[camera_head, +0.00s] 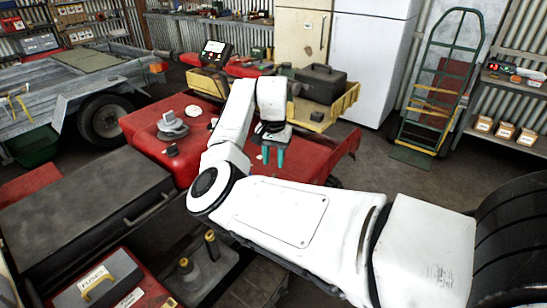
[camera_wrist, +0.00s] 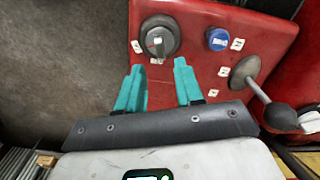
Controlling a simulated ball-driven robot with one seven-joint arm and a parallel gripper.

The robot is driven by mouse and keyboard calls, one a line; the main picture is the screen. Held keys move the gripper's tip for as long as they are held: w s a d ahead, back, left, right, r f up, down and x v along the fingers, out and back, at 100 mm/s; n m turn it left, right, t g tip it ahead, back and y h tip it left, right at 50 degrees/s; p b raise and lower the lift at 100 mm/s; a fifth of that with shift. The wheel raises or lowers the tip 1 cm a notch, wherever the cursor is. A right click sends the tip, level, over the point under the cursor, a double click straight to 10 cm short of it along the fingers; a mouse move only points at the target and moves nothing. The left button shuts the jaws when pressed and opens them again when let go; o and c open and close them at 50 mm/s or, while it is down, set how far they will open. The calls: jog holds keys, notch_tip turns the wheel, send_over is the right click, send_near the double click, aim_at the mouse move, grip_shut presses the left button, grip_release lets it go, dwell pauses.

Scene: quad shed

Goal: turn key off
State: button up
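A red panel (camera_wrist: 275,60) shows in the wrist view. On it is a round dark grey rotary switch (camera_wrist: 159,37) with a pale mark at its centre, probably the key switch; no separate key can be made out. My gripper (camera_wrist: 159,68) has two teal fingers spread apart with nothing between them. The fingertips are just below the switch in the picture and appear not to touch it. In the head view my gripper (camera_head: 273,157) points down over the red vehicle bodywork (camera_head: 305,160); the switch cannot be made out there.
A blue button (camera_wrist: 217,39) sits right of the switch. A lever with a black ball knob (camera_wrist: 281,116) rises right of the fingers. Small white labels surround the controls. A black case (camera_head: 320,83) stands on a yellow-edged rack behind my gripper. A green hand truck (camera_head: 437,85) stands at right.

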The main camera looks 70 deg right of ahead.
aim_at(274, 176)
notch_tip(274, 176, down, 4)
jog(key=b, duration=0.3)
jog(key=shift+f, duration=1.75)
jog(key=shift+c, duration=0.5)
grip_shut()
jog(key=shift+r, duration=0.1)
